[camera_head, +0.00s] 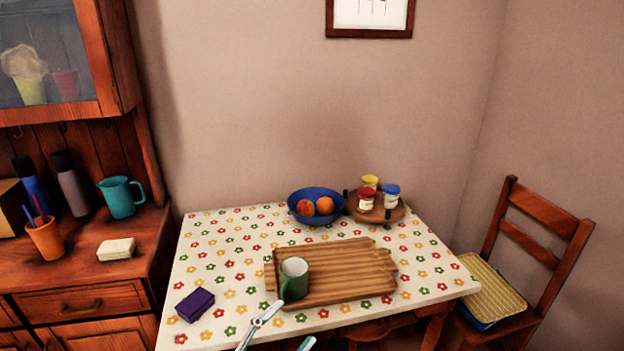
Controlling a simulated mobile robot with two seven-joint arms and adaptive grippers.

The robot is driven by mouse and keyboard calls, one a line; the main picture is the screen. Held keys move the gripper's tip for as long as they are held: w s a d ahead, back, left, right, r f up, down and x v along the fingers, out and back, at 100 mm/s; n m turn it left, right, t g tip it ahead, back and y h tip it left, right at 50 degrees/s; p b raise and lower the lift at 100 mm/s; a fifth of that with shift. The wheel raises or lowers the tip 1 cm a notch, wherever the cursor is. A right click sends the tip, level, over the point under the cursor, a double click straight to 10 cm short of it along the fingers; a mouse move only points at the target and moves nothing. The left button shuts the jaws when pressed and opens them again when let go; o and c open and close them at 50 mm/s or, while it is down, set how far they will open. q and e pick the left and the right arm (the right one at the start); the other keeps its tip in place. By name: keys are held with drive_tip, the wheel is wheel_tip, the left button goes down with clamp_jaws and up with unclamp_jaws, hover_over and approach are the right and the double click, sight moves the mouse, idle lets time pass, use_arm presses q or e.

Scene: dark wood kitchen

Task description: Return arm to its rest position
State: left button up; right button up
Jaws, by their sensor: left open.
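My left gripper (295,322) shows at the bottom edge, low in the middle of the picture. Its pale fingers with teal parts are spread apart and nothing shows between them. A green mug (294,284) with a white inside stands upright on the left end of the wooden tray (345,270). One fingertip lies just below the mug in the picture; I cannot tell whether they touch. Most of the left arm is out of view. My right gripper is not in view.
The flowered table (222,262) also holds a purple box (195,305), a blue fruit bowl (333,215) and a round stand with jars (378,214). A dark wood cabinet (80,260) stands left, a chair (545,225) right. The table's left part is mostly clear.

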use_arm(q)
drive_tip(key=s+a+f+n+g+y, duration=0.1)
drive_tip(key=s+a+f+n+y, duration=0.2)
drive_tip(key=f, duration=0.5)
drive_tip(key=s+a+f+n+g+y, duration=0.2)
drive_tip(key=s+a+f+n+y, duration=0.1)
drive_tip(key=s+a+f, duration=0.3)
drive_tip(key=s+a+f+n+g+y, duration=0.1)
drive_tip(key=s+a+f+n+y, duration=0.3)
drive_tip(key=f, duration=0.7)
drive_tip(key=shift+s+a+n, duration=0.3)
drive_tip(key=shift+a+n, duration=0.4)
drive_tip(key=shift+a, duration=0.55)
